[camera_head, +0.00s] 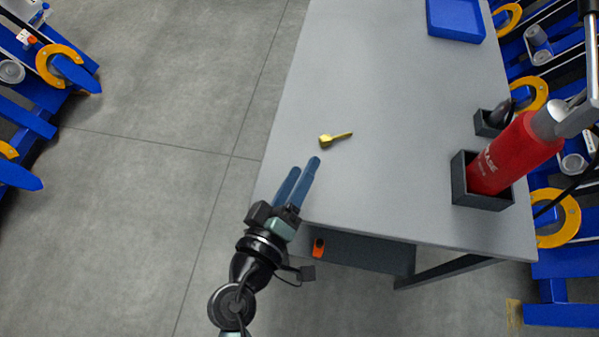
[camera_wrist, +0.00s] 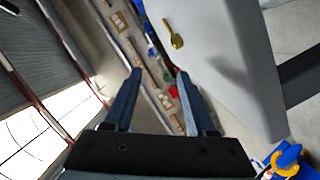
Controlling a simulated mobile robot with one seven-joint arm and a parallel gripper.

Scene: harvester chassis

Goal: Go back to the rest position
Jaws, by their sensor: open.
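My gripper (camera_head: 304,169) has two blue fingers and is open and empty. In the head view it is at the near left corner of the grey table (camera_head: 385,75). A small gold-coloured piece with a thin stem (camera_head: 327,139) lies on the table just beyond the fingertips, apart from them. In the wrist view my gripper (camera_wrist: 158,75) shows its two fingers spread, with nothing between them. The gold piece (camera_wrist: 176,40) lies on the table (camera_wrist: 225,50) beyond the right finger.
A red cylinder (camera_head: 512,155) stands tilted in a dark holder (camera_head: 480,204) at the table's right. A small dark box (camera_head: 484,126) is behind it. A blue tray (camera_head: 456,22) is at the far right. Blue racks (camera_head: 40,80) line the left. The floor (camera_head: 160,110) between is clear.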

